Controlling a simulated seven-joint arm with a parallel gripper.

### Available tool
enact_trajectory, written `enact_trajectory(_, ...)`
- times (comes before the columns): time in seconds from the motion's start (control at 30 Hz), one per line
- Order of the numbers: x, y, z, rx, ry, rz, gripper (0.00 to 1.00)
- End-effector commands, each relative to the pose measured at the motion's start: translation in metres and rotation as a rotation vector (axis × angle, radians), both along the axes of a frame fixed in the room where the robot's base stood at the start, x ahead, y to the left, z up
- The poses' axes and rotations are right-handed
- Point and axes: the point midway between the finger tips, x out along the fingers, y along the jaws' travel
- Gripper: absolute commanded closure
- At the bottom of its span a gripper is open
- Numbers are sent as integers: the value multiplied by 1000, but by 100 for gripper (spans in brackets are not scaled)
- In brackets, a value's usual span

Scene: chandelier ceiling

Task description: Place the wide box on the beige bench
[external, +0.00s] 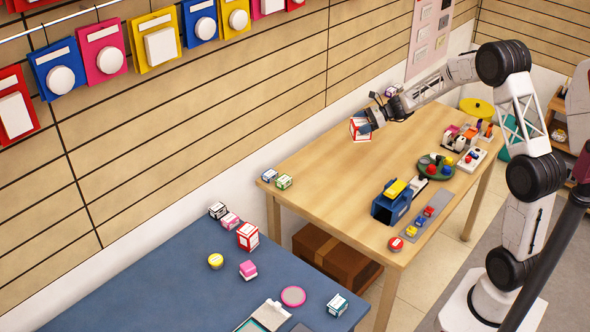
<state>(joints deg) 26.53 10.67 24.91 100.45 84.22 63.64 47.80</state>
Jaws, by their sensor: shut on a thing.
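My gripper (368,119) is shut on a small white box with red edges (360,130), which looks like the wide box. It holds the box in the air, seemingly above the far-left part of the beige bench (325,165). The gripper hides part of the box. The gap between the box and the bench top is hard to judge from this view.
A blue bin (391,203), green tray (436,166) and small boxes (284,181) stand on the bench. Its middle-left is clear. A blue table (190,275) at lower left bears another red-and-white box (248,236). A brown carton (335,258) sits under the bench.

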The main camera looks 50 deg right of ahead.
Motion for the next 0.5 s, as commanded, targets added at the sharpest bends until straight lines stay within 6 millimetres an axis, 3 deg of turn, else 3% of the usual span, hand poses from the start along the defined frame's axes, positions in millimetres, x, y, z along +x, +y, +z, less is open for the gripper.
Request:
enact_trajectory(0.13,-18,-35,1,1,2,-27,36)
enact_trajectory(0.5,-51,-88,0,5,7,-63,36)
